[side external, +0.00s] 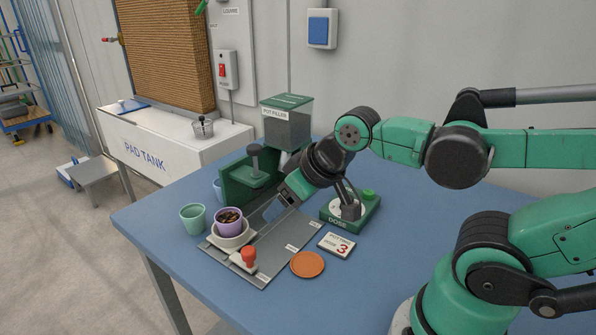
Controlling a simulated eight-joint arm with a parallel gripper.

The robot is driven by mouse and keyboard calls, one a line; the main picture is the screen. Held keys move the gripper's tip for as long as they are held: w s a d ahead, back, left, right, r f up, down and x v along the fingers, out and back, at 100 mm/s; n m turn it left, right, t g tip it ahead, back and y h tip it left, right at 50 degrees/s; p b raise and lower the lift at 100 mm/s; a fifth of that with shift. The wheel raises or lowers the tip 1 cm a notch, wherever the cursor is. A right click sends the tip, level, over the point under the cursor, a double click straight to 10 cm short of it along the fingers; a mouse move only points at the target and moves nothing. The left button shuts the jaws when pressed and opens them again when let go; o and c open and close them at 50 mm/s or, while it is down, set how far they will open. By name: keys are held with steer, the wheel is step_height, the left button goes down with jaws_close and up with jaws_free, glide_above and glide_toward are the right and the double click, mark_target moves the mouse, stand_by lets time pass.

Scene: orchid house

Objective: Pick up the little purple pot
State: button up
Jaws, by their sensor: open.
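My gripper (276,207) is to the right of the pot and a little above the mat, reaching down and left from the arm. It is open, and a clear space separates it from the pot. The fingertips are small and partly hard to make out in this view.
A mint green pot (194,218) stands close left of the purple pot. A red-knobbed stamp (249,257) sits in front, with an orange saucer (307,264) and number card (337,245) to the right. A green press (252,170) and pot filler (287,122) stand behind.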

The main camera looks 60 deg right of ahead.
steer(key=o, duration=0.5)
steer(key=n+g, duration=0.2)
glide_toward(230, 215)
steer(key=shift+s+a+f+y, duration=0.15)
steer(key=shift+a+f+y, duration=0.25)
steer(key=shift+a+f, duration=0.15)
steer(key=shift+w+f, duration=0.35)
steer(key=shift+f, duration=0.1)
steer(key=shift+x, duration=2.75)
